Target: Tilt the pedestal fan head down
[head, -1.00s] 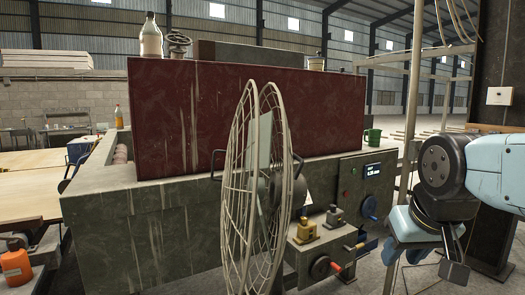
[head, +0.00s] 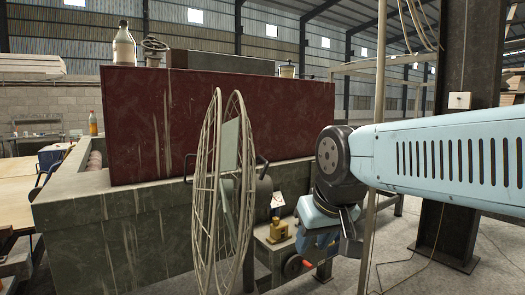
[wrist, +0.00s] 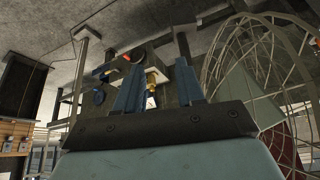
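The pedestal fan (head: 205,190) stands in front of the machine in the head view, its wire cage seen nearly edge-on and close to upright. The fan cage (wrist: 255,60) fills the right side there, beside the right finger.
A grey machine (head: 110,225) with a dark red panel (head: 230,120) stands behind the fan. A brass-coloured fitting (head: 279,229) and a red knob (head: 292,264) are low between fan and gripper. A dark column (head: 450,120) stands at the right. Floor there is open.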

